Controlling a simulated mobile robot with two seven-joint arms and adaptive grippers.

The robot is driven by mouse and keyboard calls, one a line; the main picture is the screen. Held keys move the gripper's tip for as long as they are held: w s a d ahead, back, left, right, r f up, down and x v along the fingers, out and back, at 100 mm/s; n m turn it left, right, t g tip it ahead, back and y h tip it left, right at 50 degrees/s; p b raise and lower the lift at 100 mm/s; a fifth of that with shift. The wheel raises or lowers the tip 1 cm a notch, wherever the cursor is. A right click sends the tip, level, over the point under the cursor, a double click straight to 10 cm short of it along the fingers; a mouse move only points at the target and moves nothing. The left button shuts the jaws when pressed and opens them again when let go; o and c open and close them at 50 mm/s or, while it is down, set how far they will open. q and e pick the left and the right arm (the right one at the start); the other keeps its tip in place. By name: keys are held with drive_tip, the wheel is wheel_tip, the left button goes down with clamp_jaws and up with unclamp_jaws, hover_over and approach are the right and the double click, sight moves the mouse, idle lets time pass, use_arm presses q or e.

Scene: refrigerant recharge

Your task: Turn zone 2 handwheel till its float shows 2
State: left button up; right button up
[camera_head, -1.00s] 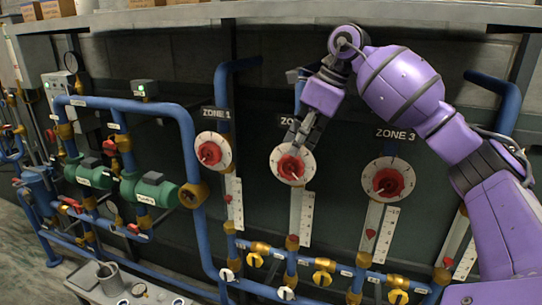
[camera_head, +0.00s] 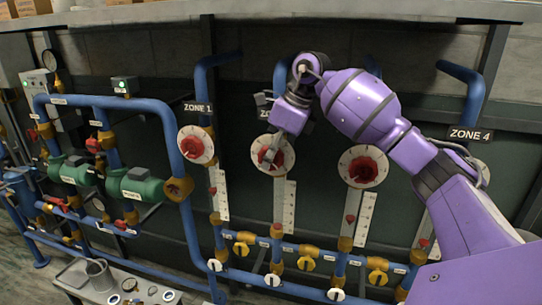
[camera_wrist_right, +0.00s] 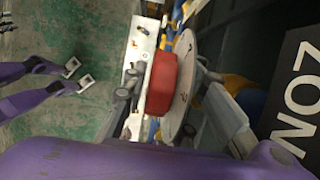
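The zone 2 handwheel (camera_head: 280,161) is a red wheel on a round white dial, second from the left in the head view. My right gripper (camera_head: 268,152) reaches down in front of it. In the right wrist view, the red handwheel (camera_wrist_right: 162,84) lies between the two fingers of my right gripper (camera_wrist_right: 172,100). The fingers are apart, with visible gaps beside the wheel. Below the dial is the zone 2 scale (camera_head: 290,205). My left gripper is not in view.
The zone 1 handwheel (camera_head: 196,146) is close on the left, and the zone 3 handwheel (camera_head: 363,167) is on the right. Blue pipes with several yellow valves (camera_head: 241,249) run below. Green pumps (camera_head: 138,184) stand at the left. A grey cart (camera_head: 75,276) is at lower left.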

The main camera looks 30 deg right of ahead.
clamp_jaws()
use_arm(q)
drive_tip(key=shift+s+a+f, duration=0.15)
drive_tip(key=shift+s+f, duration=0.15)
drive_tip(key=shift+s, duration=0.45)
